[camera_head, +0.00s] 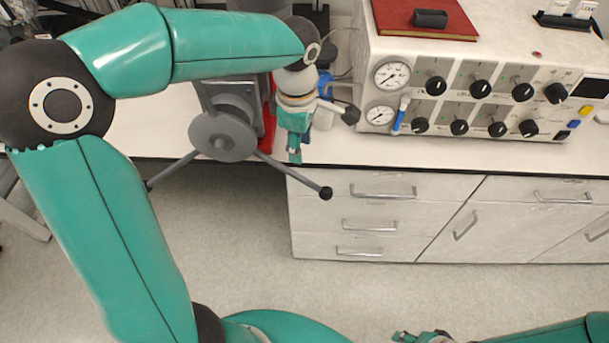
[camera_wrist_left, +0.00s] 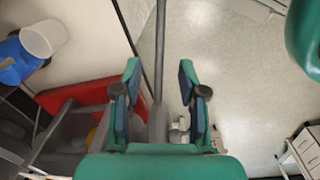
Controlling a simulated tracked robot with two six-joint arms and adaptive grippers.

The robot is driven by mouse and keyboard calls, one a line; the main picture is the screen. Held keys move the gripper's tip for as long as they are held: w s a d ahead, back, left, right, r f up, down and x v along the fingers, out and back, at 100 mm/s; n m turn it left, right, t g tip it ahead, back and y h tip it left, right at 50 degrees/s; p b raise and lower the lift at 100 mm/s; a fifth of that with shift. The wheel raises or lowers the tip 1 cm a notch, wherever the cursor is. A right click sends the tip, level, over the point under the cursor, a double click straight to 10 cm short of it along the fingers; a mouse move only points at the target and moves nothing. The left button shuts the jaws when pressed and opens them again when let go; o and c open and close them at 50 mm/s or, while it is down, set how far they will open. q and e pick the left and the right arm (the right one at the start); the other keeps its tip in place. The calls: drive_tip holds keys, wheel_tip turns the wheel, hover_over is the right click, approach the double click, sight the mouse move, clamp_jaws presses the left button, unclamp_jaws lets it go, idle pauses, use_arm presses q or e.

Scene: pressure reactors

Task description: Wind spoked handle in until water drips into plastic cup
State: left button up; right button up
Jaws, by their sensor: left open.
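The spoked handle (camera_head: 222,137) is a grey hub with several thin grey spokes ending in black knobs, at the front of a grey apparatus at the bench edge. My left gripper (camera_head: 295,150) points down just right of the hub. In the left wrist view its two fingers (camera_wrist_left: 160,88) are apart, and a grey spoke (camera_wrist_left: 160,45) runs between them in the picture; contact is not visible. The white plastic cup (camera_wrist_left: 43,38) is at upper left there, beside a blue part; in the head view it is partly hidden behind the left gripper. My right gripper (camera_head: 420,337) is barely in view at the bottom edge.
A control panel box (camera_head: 475,85) with gauges and black knobs stands to the right, a red book (camera_head: 425,17) on top. White drawers (camera_head: 365,215) are below the bench. A red part (camera_wrist_left: 75,95) lies near the gripper. The floor in front is clear.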

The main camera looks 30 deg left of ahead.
sight(302, 177)
use_arm(q)
drive_tip(key=f, duration=1.3)
drive_tip(key=shift+w+f+p, duration=0.2)
drive_tip(key=shift+w+p, duration=0.1)
drive_tip(key=shift+w, duration=0.1)
clamp_jaws()
